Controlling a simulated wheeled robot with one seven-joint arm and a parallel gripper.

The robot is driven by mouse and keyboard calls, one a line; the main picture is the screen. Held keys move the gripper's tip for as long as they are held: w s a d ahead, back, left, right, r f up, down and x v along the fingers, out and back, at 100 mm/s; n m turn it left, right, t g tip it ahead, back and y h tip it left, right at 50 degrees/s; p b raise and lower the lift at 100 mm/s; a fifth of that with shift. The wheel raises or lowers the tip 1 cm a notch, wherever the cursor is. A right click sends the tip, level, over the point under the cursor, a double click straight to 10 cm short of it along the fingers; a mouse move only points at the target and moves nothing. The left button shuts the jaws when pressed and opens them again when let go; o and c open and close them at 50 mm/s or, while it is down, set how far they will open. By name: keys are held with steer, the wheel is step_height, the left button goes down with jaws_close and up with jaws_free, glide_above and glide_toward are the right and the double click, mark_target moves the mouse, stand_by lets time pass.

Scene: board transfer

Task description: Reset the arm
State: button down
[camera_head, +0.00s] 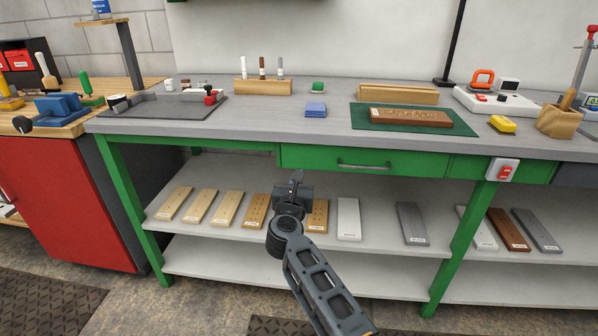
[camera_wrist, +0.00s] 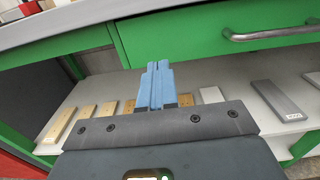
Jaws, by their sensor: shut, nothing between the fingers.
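My gripper (camera_head: 296,178) is in front of the green workbench, below the drawer and at the height of the upper shelf. In the wrist view my gripper (camera_wrist: 157,85) shows its two blue fingers together, shut and empty. In the head view the arm comes up from the bottom edge and hides part of the shelf and perhaps part of a board. A dark brown board (camera_head: 411,116) lies on a green mat (camera_head: 462,128) on the bench top.
Several boards, such as a pale one (camera_head: 174,203) and a grey one (camera_head: 412,223), lie spaced along the upper shelf (camera_head: 375,239). The green drawer (camera_head: 310,155) is closed, its handle (camera_head: 363,166) sticking out. A red cabinet (camera_head: 67,187) stands at the left.

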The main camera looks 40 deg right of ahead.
steer(key=v, duration=0.5)
steer(key=shift+s+a, duration=0.2)
steer(key=s+a+r+m+t+y+p, duration=0.1)
steer(key=s+a+m+y, duration=0.3)
steer(key=s, duration=1.1)
steer(key=s+a+r+m+t+y+p, duration=0.1)
steer(key=s+a+r+m+y, duration=0.3)
steer(key=s+a+m, duration=0.6)
steer(key=s+a+r+m+t+y+p, duration=0.1)
steer(key=s+a+r+m+y+p, duration=0.1)
steer(key=s+a+m+y, duration=0.4)
steer(key=s+a+r+m, duration=0.1)
steer(key=s+m, duration=0.4)
steer(key=s, duration=0.8)
steer(key=shift+s+a+m+t, duration=0.3)
steer(key=shift+a+t, duration=0.1)
steer(key=shift+a, duration=0.1)
